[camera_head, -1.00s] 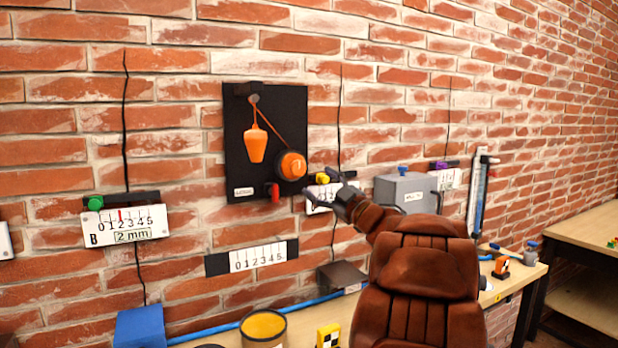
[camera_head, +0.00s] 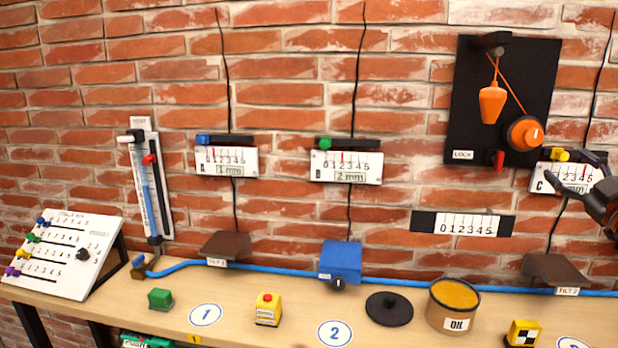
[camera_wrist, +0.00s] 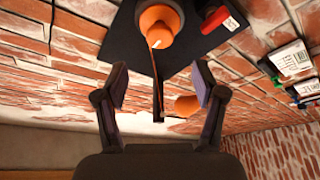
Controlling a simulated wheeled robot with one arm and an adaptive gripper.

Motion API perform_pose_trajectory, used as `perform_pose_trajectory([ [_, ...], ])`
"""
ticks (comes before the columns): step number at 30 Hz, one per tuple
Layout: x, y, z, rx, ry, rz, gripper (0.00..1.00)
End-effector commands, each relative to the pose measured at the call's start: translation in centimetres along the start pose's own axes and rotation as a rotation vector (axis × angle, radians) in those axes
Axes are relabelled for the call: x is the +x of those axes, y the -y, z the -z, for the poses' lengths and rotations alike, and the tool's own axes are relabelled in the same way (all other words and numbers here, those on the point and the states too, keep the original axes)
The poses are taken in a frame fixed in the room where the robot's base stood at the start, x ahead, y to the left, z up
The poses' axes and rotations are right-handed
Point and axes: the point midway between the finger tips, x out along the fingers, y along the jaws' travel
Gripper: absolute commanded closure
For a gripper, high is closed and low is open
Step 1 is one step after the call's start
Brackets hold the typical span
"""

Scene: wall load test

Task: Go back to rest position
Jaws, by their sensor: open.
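My gripper (camera_head: 572,170) is at the right edge of the head view, in front of the wall near the scale marked C. It is open, and its two fingers stand apart in the wrist view (camera_wrist: 160,90) with nothing held between them. Beyond the fingers is a black wall panel (camera_head: 480,135) with an orange knob (camera_head: 524,133), a hanging orange weight (camera_head: 492,103) and a red lever (camera_head: 498,160). The knob (camera_wrist: 160,27) and red lever (camera_wrist: 214,20) also show in the wrist view. Most of my arm is outside the head view.
A long wooden bench (camera_head: 240,300) runs below the wall. It carries a green block (camera_head: 160,298), a yellow button box (camera_head: 267,308), a blue box (camera_head: 340,262), a black disc (camera_head: 389,309) and an OK can (camera_head: 453,305). A slanted slider board (camera_head: 65,255) stands at left.

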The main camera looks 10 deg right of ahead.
Motion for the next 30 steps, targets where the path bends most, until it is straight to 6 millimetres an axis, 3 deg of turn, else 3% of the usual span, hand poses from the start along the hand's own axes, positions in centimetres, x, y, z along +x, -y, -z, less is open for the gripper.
perform_pose_trajectory([
  [8, 3.0, 1.8, -0.4, 0.04, 0.173, -0.074, 0.3],
  [16, 3.4, 6.6, -1.8, 0.135, 0.459, -0.131, 0.3],
  [23, 0.6, 13.2, -2.6, 0.235, 0.723, -0.11, 0.3],
  [30, -5.5, 22.0, -2.3, 0.336, 1.018, -0.006, 0.3],
])
